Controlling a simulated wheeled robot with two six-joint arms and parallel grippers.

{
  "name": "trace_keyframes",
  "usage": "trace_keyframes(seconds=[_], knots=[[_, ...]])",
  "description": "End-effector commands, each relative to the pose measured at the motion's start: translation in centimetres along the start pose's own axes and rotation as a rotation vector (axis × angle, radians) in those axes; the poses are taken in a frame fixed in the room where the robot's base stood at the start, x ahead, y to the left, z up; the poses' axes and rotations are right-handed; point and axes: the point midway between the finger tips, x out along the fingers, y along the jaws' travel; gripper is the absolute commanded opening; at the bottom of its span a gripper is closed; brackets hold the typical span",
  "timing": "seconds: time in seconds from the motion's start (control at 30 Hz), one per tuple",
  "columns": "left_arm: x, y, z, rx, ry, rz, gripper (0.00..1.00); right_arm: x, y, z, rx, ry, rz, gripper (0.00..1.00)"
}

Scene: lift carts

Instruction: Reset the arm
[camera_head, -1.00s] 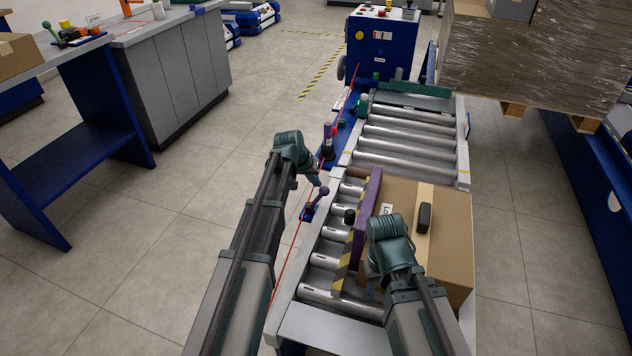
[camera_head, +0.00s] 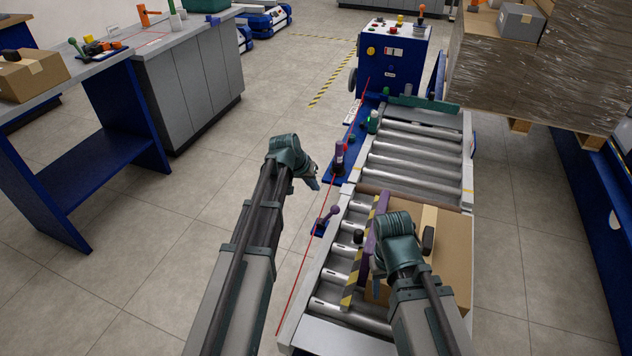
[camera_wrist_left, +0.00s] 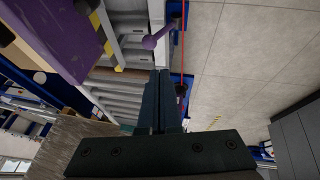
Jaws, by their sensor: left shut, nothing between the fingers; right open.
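My left gripper (camera_head: 309,178) is shut and empty over the floor, to the left of the roller conveyor (camera_head: 418,162). In the left wrist view its fingers (camera_wrist_left: 161,100) are together with nothing between them. A lever with a purple knob (camera_head: 333,210) stands on the conveyor's left side, apart from my left gripper. It also shows in the left wrist view (camera_wrist_left: 150,42).
A purple panel (camera_head: 370,238) stands along the box's left side, beside a yellow-black striped bar (camera_head: 352,275). A blue control cabinet (camera_head: 392,62) is at the conveyor's far end. A wrapped pallet load (camera_head: 545,75) stands at the right.

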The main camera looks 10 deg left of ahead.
Motion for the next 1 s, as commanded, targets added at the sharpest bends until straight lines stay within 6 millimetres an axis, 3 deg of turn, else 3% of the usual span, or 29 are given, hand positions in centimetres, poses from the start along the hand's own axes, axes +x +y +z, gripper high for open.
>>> trace_keyframes(seconds=[0.17,0.27,0.37,0.5,0.63,0.8,1.0], knots=[[0.1,0.0,0.0,0.000,-0.001,0.000,0.00,0.1,0.0,0.0,0.000,0.000,0.000,0.50],[-0.9,1.2,0.6,0.011,-0.019,-0.002,0.00,-0.9,0.1,0.1,0.000,0.000,0.000,0.50],[-3.4,4.4,2.6,0.045,-0.073,-0.012,0.00,-3.5,0.3,0.2,0.000,0.000,0.000,0.50],[-8.7,10.5,7.4,0.118,-0.197,-0.050,0.00,-8.6,0.8,0.5,0.000,0.000,0.000,0.50],[-13.8,14.7,12.1,0.186,-0.309,-0.108,0.00,-12.7,1.2,0.8,0.001,0.000,0.000,0.50],[-19.4,17.7,16.8,0.251,-0.413,-0.189,0.00,-16.7,1.6,1.0,0.001,0.000,0.000,0.50],[-22.7,18.9,19.6,0.289,-0.469,-0.250,0.00,-18.7,1.8,1.1,0.001,0.000,0.000,0.50]])
